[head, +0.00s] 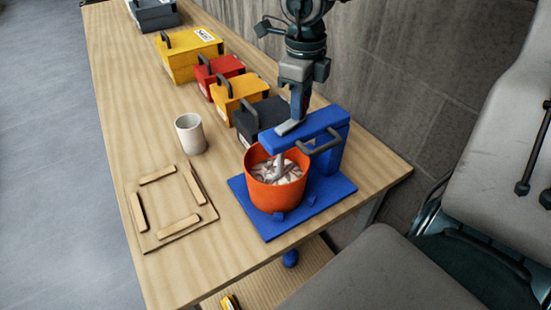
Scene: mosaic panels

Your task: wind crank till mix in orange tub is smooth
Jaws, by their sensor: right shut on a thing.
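The orange tub (272,194) stands on the blue base of the mixing stand (253,219). The mix (290,172) in it is whitish with dark streaks and looks uneven. A grey stirrer (280,163) reaches down into it from the blue overhead beam (318,127). My right gripper (288,127) is shut at the top of the beam, above the tub. It is on the crank, whose grip is hidden by the fingers. A dark bent handle (321,146) shows on the beam's near side. My left gripper is not in view.
Several handled cases, including a black one (264,119) and a red one (220,71), line the wall side. A grey chair (380,278) stands close at the right.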

